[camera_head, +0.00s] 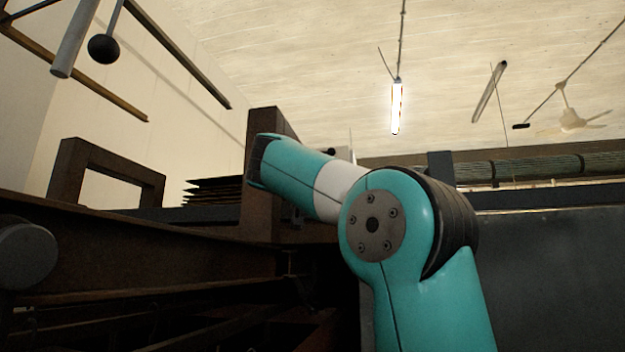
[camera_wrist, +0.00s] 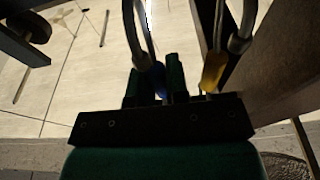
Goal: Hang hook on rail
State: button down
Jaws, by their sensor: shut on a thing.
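In the wrist view, my gripper (camera_wrist: 156,84) shows two dark green fingers closed around the blue part of a hook (camera_wrist: 159,76). Its grey curved metal (camera_wrist: 136,34) rises away from the fingers toward the top of the picture. A second hook with a yellow part (camera_wrist: 212,70) and grey curved metal (camera_wrist: 241,38) is just right of the fingers, apart from them. In the head view, the gripper and held hook are hidden from sight. I cannot tell for sure which bar is the rail.
Dark rusty steel beams (camera_head: 130,244) and a frame (camera_head: 106,171) fill the lower left of the head view. A dark panel (camera_head: 545,270) stands at right. A broad brown beam (camera_wrist: 280,60) is close on the right in the wrist view. Lamps and a fan (camera_head: 572,121) hang overhead.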

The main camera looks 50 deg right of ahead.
jog(key=shift+a+r+p, duration=0.1)
jog(key=shift+r+p, duration=0.25)
jog(key=shift+r, duration=0.25)
jog(key=shift+a+r, duration=0.1)
jog(key=shift+r, duration=0.05)
jog(key=shift+s+a+r+p, duration=0.25)
jog(key=shift+a+r+p, duration=0.15)
jog(key=shift+r+p, duration=0.1)
jog(key=shift+r+b+v, duration=0.6)
jog(key=shift+r+v, duration=0.1)
jog(key=shift+v, duration=2.75)
jog(key=s+d+f+b, duration=0.2)
jog(key=s+b, duration=0.5)
jog(key=s, duration=0.6)
jog(key=shift+f, duration=0.55)
jog(key=shift+s+b, duration=0.15)
jog(key=shift+b, duration=0.15)
